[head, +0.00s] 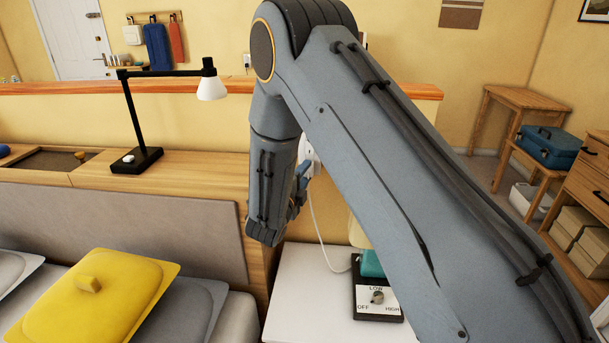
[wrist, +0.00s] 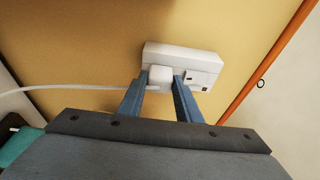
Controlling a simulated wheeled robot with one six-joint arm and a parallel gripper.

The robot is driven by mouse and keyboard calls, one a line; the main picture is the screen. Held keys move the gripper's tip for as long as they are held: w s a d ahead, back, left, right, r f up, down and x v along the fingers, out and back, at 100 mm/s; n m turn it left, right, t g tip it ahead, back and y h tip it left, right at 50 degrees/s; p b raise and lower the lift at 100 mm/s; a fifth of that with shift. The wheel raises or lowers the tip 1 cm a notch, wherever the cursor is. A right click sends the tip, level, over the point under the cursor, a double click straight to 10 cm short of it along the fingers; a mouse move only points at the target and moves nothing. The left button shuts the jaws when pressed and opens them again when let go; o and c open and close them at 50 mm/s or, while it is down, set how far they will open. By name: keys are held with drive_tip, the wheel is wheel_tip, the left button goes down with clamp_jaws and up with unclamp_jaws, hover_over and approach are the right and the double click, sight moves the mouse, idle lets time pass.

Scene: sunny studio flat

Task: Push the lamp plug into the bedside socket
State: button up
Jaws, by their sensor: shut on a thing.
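The white lamp plug (wrist: 160,77) is between the blue fingers of my gripper (wrist: 161,90) in the wrist view, and my gripper is shut on it. The plug is up against the left part of the white bedside socket (wrist: 185,56); I cannot tell how deep it sits. The socket's right outlet (wrist: 197,78) is bare. In the head view the socket (head: 308,150) is partly hidden by my arm, and my gripper (head: 301,183) is beside it. The white cord (head: 316,222) hangs down to the bedside table. A lamp with a cream shade (head: 356,234) and teal base (head: 371,265) is mostly hidden behind my arm.
A black dial box (head: 378,315) marked OFF, LOW and HIGH lies on the white bedside table (head: 300,290). A black desk lamp (head: 137,160) stands on the wooden ledge at left. The bed with a yellow cushion (head: 90,300) is at lower left.

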drive_tip(key=shift+w+r, duration=0.1)
drive_tip(key=o, duration=1.7)
drive_tip(key=shift+c, duration=0.2)
drive_tip(key=p+v, duration=0.2)
drive_tip(key=v, duration=0.5)
